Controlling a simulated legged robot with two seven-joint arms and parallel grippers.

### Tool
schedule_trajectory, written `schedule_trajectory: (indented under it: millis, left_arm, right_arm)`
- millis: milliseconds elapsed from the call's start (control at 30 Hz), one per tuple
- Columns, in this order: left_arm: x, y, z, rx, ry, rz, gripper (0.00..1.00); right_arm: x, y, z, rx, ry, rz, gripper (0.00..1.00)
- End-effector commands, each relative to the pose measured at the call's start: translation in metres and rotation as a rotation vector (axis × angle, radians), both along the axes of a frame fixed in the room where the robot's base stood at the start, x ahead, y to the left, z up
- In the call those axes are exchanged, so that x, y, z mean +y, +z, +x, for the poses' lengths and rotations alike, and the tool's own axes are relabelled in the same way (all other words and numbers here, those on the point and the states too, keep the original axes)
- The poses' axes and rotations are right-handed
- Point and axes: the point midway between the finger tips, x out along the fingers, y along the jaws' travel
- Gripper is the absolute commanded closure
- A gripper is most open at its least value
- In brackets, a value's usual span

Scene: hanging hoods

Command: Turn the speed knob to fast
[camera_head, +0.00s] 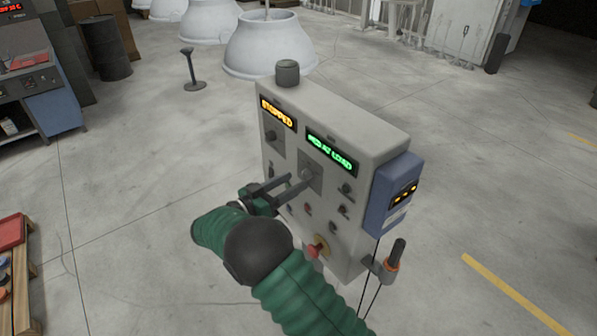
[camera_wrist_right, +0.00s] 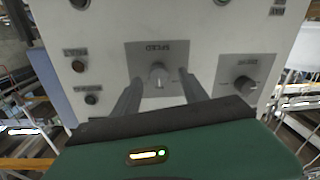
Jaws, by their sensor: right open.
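The speed knob (camera_wrist_right: 158,76) is a small grey knob on a darker grey square plate in the right wrist view, where its label reads upside down. In the head view the knob (camera_head: 306,175) sits below the green display on the control box (camera_head: 375,137). My right gripper (camera_head: 296,182) reaches the box front from the left. In the right wrist view its two fingers (camera_wrist_right: 160,80) are open, one on each side of the knob, with gaps visible. I cannot tell whether the tips touch the panel. My left gripper is not in view.
A second knob (camera_wrist_right: 243,84) on a grey plate is beside the speed knob. An amber display (camera_head: 278,113) reads STOPPED; the green display (camera_head: 330,149) is lit. A red button (camera_head: 317,247) is low on the panel. Open concrete floor surrounds the box.

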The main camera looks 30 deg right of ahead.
Motion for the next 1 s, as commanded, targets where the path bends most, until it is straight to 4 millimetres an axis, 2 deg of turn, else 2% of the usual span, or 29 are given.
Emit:
schedule_trajectory:
  millis: [100,200,467,867,1000]
  left_arm:
    - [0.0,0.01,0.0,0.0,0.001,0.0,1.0]
    - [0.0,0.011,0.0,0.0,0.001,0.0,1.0]
    - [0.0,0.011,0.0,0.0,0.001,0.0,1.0]
    - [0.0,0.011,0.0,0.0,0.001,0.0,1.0]
    - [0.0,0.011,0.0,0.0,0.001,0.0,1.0]
  right_arm:
    - [-0.02,0.003,0.003,0.0,0.0,-0.001,0.49]
    - [-0.029,0.0,0.005,0.001,0.002,0.001,0.49]
    - [-0.033,-0.002,0.006,0.0,0.003,0.003,0.49]
    - [-0.031,-0.001,0.006,-0.001,0.003,0.001,0.98]
    - [-0.031,-0.001,0.006,-0.001,0.004,0.001,1.0]
